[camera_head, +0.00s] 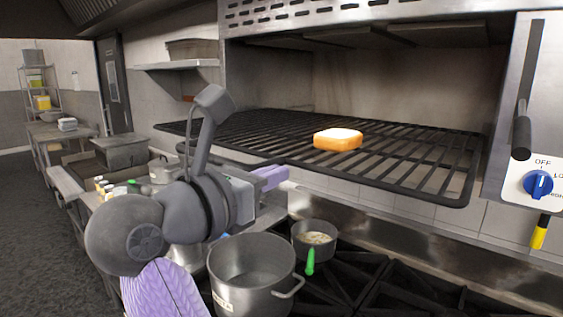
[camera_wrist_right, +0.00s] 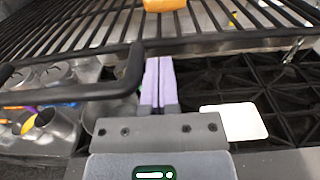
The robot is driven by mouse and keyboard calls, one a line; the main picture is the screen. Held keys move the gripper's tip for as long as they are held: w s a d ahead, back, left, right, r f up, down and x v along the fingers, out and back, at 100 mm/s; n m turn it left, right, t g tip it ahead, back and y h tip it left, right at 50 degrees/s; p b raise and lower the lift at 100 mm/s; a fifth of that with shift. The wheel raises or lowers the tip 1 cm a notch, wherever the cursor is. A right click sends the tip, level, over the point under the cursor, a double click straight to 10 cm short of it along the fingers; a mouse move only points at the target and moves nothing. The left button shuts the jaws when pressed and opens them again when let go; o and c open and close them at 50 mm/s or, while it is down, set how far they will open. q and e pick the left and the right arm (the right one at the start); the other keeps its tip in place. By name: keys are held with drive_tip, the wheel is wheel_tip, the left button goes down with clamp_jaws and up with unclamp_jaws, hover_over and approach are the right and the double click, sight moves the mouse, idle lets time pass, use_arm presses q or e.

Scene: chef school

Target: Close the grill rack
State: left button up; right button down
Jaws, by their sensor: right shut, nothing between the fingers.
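The grill rack (camera_head: 400,183) is a black barred grid, slid out from the dark grill opening. A slice of toast (camera_head: 338,139) lies on its bars and also shows at the top of the right wrist view (camera_wrist_right: 165,5). My right gripper (camera_head: 284,173) is shut and empty, its lilac fingers at the rack's front edge. In the right wrist view the shut fingers (camera_wrist_right: 158,62) point at the rack's front bar (camera_wrist_right: 225,43), with the black handle bar (camera_wrist_right: 75,93) to their left. I cannot tell whether they touch the rack. My left gripper is not in view.
Below the rack stand a large steel pot (camera_head: 250,268) and a small pan (camera_head: 316,238) on the black burner grates (camera_head: 400,290). A control panel with a blue knob (camera_head: 538,184) is at the right. A counter with containers (camera_head: 120,151) is at the left.

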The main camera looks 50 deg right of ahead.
drive_tip(key=shift+w+d, duration=0.1)
drive_tip(key=shift+d, duration=0.85)
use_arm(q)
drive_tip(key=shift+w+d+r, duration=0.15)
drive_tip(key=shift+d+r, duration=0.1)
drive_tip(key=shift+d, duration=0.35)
use_arm(e)
drive_tip(key=shift+d, duration=0.1)
